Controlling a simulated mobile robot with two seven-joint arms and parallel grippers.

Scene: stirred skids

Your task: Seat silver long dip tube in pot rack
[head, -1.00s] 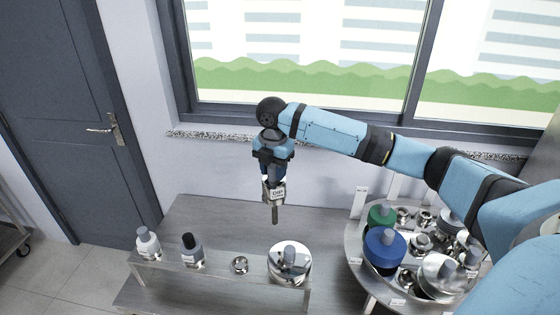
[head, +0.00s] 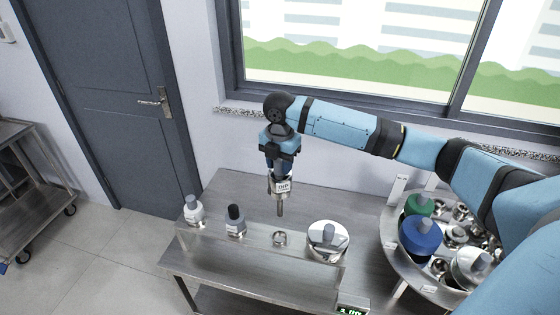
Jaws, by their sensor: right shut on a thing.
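My right gripper (head: 279,172) is shut on the silver dip tube (head: 280,207), which has a labelled collar reading "DIP". The tube hangs upright, pointing down, in the air above the bench. The pot rack (head: 211,250) is a raised metal shelf on the bench with a row of places. It holds a white-bodied bottle with a grey cap (head: 193,211), a grey bottle with a dark cap (head: 235,221), a small empty-looking metal ring (head: 280,238) and a wide silver pot with a grey knob (head: 328,238). The tube's tip is above and behind the ring, apart from it. My left gripper is not in view.
A round metal turntable (head: 394,252) at the right carries a green-topped pot (head: 418,205), a blue-topped pot (head: 420,236) and several silver parts. A green-lit display (head: 352,310) is at the bench front. A metal cart (head: 30,190) stands at the left.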

